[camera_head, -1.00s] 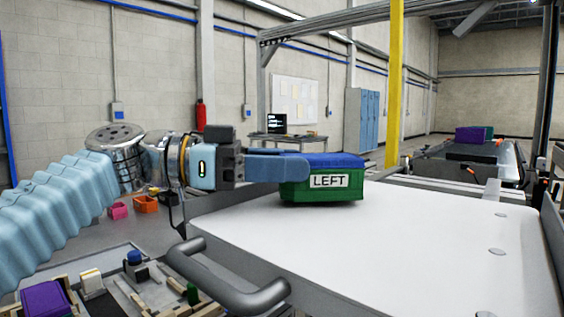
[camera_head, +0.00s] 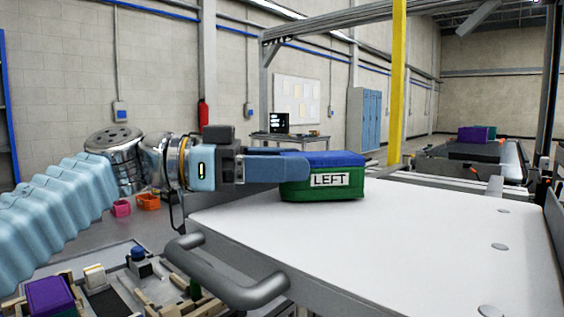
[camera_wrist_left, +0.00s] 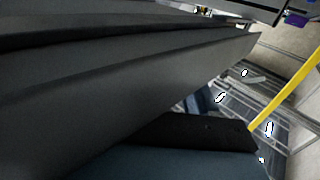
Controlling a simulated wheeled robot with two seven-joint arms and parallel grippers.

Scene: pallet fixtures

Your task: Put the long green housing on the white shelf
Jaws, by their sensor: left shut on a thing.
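The green housing (camera_head: 324,190) has a blue top and a white label reading "LEFT". It is at the far left part of the white shelf (camera_head: 400,245), upright, with its underside at or very close to the surface; I cannot tell whether it touches. My left gripper (camera_head: 300,166) reaches in from the left and is shut on the housing near its blue top. In the left wrist view, dark surfaces and a blue-grey finger (camera_wrist_left: 170,160) fill much of the picture, and I cannot make out the housing there. My right gripper is not in view.
A grey tubular handle (camera_head: 225,285) runs along the shelf's near left side. Below left is a tray of fixtures with a purple block (camera_head: 48,296). A yellow post (camera_head: 396,85) stands behind. The shelf's middle and right are clear, apart from small round discs.

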